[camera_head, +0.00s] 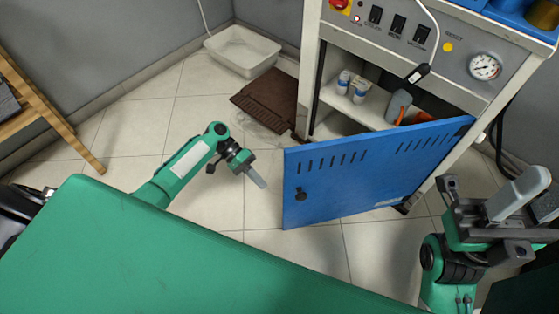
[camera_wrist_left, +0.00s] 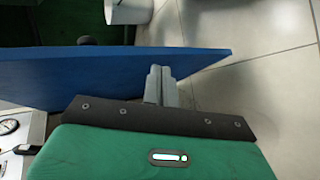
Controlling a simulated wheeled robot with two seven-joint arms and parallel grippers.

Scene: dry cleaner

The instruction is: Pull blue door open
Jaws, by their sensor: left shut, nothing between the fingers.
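The blue door (camera_head: 365,170) of the white cabinet stands partly open, swung out from the cabinet front, with its hinge side at the right. It has vent slots and a dark knob (camera_head: 300,194) near its free edge. My left gripper (camera_head: 259,182) is shut and empty, just left of that free edge. In the left wrist view its fingers (camera_wrist_left: 160,82) are together close beside the blue door (camera_wrist_left: 100,72); I cannot tell whether they touch it. My right gripper (camera_head: 500,205) is at the lower right, apart from the door; its jaw state is unclear.
Inside the cabinet, a shelf (camera_head: 375,112) holds small bottles (camera_head: 351,85) and a grey and orange tool (camera_head: 398,106). A brown mat (camera_head: 268,103) and a white basin (camera_head: 242,50) lie left of the cabinet. Tiled floor (camera_head: 205,80) is clear around my left arm.

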